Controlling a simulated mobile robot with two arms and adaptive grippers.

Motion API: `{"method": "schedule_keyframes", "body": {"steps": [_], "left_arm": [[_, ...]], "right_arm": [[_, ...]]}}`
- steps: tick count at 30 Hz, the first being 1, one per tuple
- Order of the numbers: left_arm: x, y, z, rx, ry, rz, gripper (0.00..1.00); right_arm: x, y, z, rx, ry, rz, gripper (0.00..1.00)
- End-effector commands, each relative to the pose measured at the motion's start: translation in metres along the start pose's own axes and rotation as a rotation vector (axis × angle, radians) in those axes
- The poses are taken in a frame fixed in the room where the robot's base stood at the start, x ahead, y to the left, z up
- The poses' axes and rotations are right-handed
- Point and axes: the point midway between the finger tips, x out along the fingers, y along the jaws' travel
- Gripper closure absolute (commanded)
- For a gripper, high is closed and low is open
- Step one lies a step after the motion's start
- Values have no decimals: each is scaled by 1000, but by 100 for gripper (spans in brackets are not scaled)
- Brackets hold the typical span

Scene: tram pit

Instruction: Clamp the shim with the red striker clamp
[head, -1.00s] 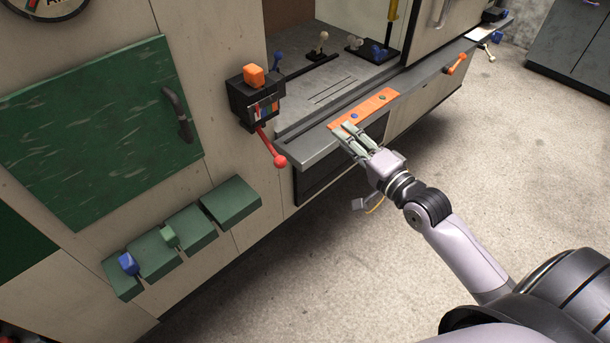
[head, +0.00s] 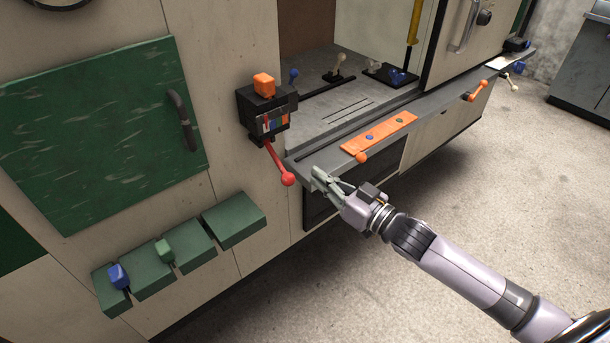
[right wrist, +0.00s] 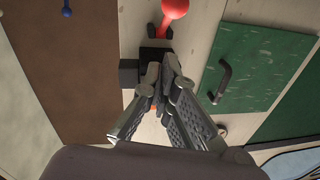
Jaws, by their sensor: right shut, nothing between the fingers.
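The red striker clamp's handle (head: 277,162) hangs down and to the right from a black box, ending in a red ball. The ball also shows at the top of the right wrist view (right wrist: 175,8). My right gripper (head: 317,175) is shut and empty just right of the red ball, apart from it. In the right wrist view its fingertips (right wrist: 164,75) meet below the ball. My left gripper is not in view.
The black box (head: 256,104) carries an orange block on top. An orange-knobbed handle (head: 362,157) sits at the ledge by the strip, another orange handle (head: 478,90) farther right. A green panel (head: 95,130) and green boxes (head: 235,220) are left. The floor in front is clear.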

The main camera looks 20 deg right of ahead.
Motion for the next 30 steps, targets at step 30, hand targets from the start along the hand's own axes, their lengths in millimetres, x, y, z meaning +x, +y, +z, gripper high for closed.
{"method": "schedule_keyframes", "body": {"steps": [30], "left_arm": [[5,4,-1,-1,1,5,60]], "right_arm": [[49,1,35,1,17,-2,100]]}}
